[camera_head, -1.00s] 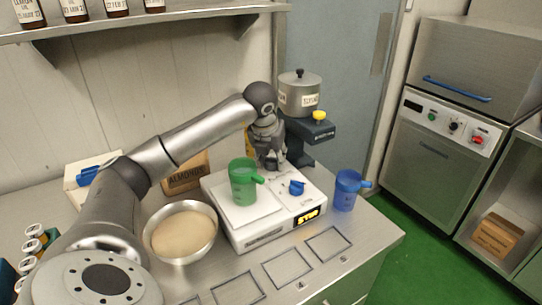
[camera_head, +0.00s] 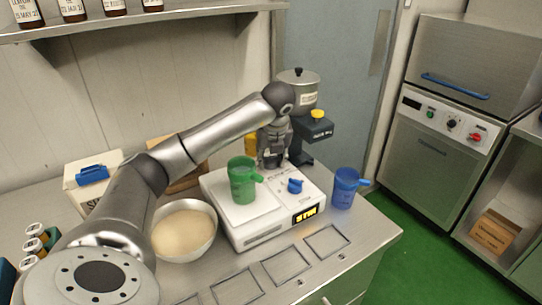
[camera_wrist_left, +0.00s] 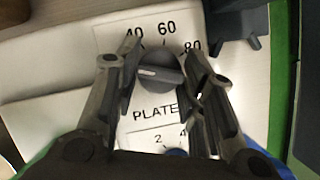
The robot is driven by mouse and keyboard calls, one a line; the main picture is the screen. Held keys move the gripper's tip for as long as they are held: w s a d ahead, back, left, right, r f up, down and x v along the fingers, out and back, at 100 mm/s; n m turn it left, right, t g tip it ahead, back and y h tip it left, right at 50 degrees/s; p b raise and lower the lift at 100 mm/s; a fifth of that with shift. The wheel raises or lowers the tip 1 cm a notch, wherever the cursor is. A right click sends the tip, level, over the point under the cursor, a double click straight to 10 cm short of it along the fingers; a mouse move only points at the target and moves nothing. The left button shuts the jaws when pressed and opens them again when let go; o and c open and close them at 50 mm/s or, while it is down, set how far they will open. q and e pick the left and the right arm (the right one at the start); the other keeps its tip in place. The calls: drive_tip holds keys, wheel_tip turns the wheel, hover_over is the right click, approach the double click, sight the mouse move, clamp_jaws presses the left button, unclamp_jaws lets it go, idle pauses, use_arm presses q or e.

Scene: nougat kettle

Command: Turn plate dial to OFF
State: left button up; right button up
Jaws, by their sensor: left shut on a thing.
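The plate dial (camera_wrist_left: 158,73) is a dark grey round knob with a pale line across it, on a white panel marked 40, 60, 80 and PLATE. In the left wrist view, the fingers of my left gripper (camera_wrist_left: 160,78) are on both sides of it, closed on it. The pale line lies nearly level in that picture; I cannot tell which end is the pointer. In the head view, my left gripper (camera_head: 271,160) is at the back of the white hot plate unit (camera_head: 262,232) and hides the dial. No OFF mark is readable. My right gripper is not in view.
A green jug (camera_head: 242,185) stands on the unit, close to my left gripper. A blue knob (camera_head: 295,186) is on the unit's top. A blue jug (camera_head: 344,190) stands right of it, a bowl (camera_head: 183,232) left. A dark machine with a metal pot (camera_head: 299,92) stands behind.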

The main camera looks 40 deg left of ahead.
use_arm(q)
drive_tip(key=o, duration=1)
drive_tip(key=v, duration=1.2)
